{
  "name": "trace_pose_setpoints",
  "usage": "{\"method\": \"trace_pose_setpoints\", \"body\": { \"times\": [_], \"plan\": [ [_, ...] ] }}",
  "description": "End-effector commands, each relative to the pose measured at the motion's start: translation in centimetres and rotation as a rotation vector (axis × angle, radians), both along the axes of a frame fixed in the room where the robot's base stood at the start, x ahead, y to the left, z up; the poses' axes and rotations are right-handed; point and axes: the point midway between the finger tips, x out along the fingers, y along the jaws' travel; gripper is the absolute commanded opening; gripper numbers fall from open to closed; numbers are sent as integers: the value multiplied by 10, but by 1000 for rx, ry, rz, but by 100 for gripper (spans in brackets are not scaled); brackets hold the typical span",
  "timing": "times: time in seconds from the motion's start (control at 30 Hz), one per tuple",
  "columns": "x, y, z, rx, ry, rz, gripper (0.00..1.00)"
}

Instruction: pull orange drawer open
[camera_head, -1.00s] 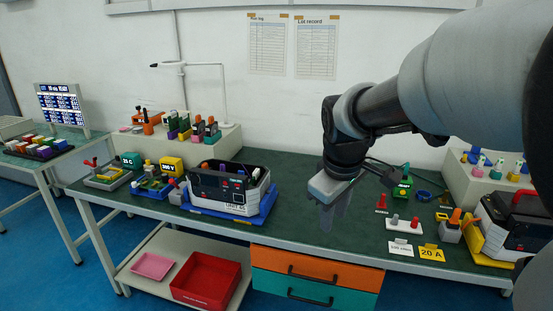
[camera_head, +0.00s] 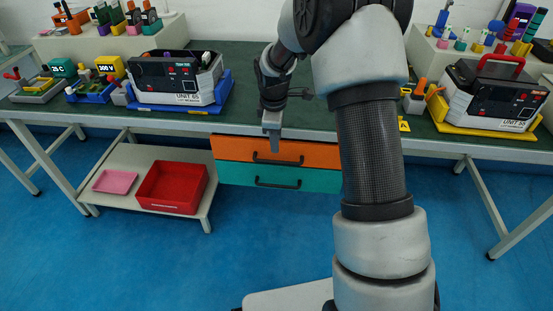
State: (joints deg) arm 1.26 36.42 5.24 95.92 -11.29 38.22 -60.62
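The orange drawer (camera_head: 232,149) sits under the front edge of the green-topped workbench, above a teal drawer (camera_head: 234,174). Its front looks flush with the teal one, and it has a dark bar handle (camera_head: 278,160). My gripper (camera_head: 274,145) points down in front of the orange drawer, at or just above the handle. The fingers overlap the drawer front in this view; I cannot tell whether they touch the handle. The fingers are seen edge-on, so their opening is not clear. My arm hides the right ends of both drawers.
A black-and-white unit on a blue tray (camera_head: 222,98) stands left on the bench, and another on a yellow tray (camera_head: 455,127) stands right. A lower shelf (camera_head: 130,158) at left holds a red bin (camera_head: 172,207) and a pink tray (camera_head: 115,182). The blue floor in front is open.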

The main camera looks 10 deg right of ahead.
Motion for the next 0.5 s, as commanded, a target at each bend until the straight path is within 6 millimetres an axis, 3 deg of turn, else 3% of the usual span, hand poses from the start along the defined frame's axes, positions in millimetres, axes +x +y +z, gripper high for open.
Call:
{"method": "trace_pose_setpoints", "body": {
  "times": [0.03,0.2,0.5],
  "plan": [
    [2,-1,-15,0,2,0,30],
    [8,-3,-51,-1,2,-1,30],
    [15,-6,-89,-1,0,-1,30]
  ]
}}
